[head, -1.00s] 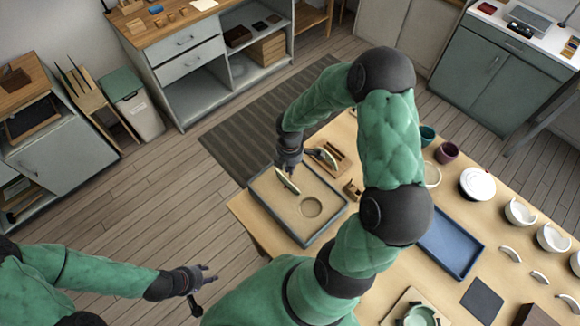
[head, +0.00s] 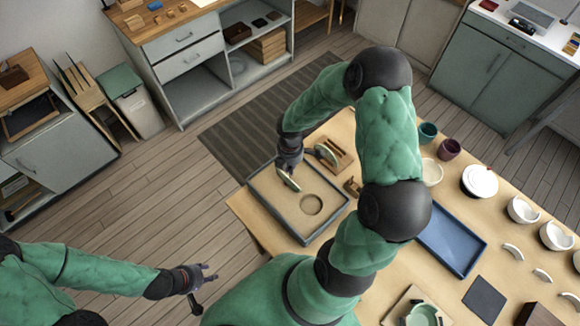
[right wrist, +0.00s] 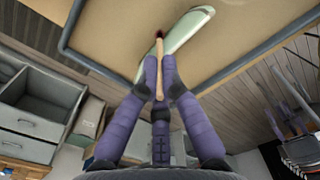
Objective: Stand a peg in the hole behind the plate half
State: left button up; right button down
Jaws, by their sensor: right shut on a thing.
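My right gripper (right wrist: 160,82) is shut on a thin light wooden peg (right wrist: 160,57). The peg's far end is at a dark spot beside a pale plate half (right wrist: 178,42); I cannot tell whether it is inside a hole or just above it. In the head view the plate half (head: 292,184) stands on edge in the sand-coloured tray (head: 323,236), partly hidden by my right gripper (head: 286,170). My left gripper (head: 210,272) is open and empty, over the floor away from the table.
A blue tray (head: 450,240), white bowls (head: 522,210) and cups (head: 449,150) are to the right. My right arm hides part of the table.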

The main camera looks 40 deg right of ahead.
jog(key=shift+f+b, duration=0.9)
jog(key=shift+f, duration=0.45)
dwell(2.1)
jog(key=c, duration=1.4)
grip_release()
jog(key=shift+s, duration=0.1)
jog(key=shift+o, duration=0.2)
jog(key=o, duration=0.5)
jog(key=shift+r+p, duration=2.65)
jog(key=shift+r, duration=0.4)
